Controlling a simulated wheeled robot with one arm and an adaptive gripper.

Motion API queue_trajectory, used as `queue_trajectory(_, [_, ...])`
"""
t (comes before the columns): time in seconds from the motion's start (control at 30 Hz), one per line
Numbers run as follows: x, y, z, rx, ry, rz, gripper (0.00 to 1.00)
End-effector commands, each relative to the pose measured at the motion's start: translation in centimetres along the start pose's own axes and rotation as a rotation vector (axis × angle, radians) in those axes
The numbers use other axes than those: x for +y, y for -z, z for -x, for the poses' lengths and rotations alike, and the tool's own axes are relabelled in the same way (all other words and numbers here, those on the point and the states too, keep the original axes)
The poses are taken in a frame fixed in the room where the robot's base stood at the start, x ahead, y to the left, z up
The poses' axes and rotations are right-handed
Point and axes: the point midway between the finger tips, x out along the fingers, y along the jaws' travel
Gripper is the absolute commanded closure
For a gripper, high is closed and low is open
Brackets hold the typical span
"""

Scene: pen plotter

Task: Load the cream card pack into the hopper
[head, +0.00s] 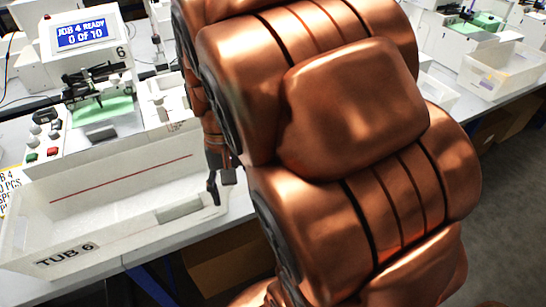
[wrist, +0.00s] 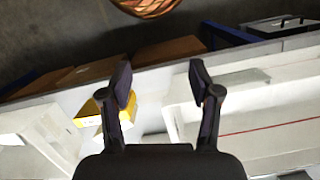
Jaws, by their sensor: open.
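My gripper (head: 214,187) hangs by the right end of the white tub marked TUB 6 (head: 160,237). In the wrist view my gripper (wrist: 161,78) is open, with nothing between its fingers. I cannot pick out a cream card pack for sure. A pale rectangular patch (head: 180,211) shows at the tub's right part; I cannot tell whether it is a pack or part of the tub. The plotter (head: 95,60) stands behind the tub, its display (head: 81,34) reading JOB 4 READY, 0 OF 10. I cannot clearly identify the hopper.
A yellow-edged item (wrist: 90,109) lies beside the left finger. A white tub with a red line (wrist: 265,128) is at right in the wrist view. Brown boxes (wrist: 165,50) sit below the table edge. My copper arm hides much of the head view's middle. Another tub (head: 500,72) stands far right.

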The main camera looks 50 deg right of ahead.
Motion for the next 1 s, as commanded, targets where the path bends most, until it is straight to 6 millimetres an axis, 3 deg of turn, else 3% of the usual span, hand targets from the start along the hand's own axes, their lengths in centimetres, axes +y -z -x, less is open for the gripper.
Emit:
queue_trajectory(0.2, [2.0,6.7,1.4,-0.024,0.036,-0.246,0.38])
queue_trajectory(0.5, [6.3,15.2,1.4,-0.060,0.090,-0.524,0.38])
queue_trajectory(0.8, [11.8,22.5,-0.7,-0.118,0.168,-0.747,0.38])
queue_trajectory(1.0, [15.2,26.0,-2.6,-0.161,0.230,-0.855,0.38])
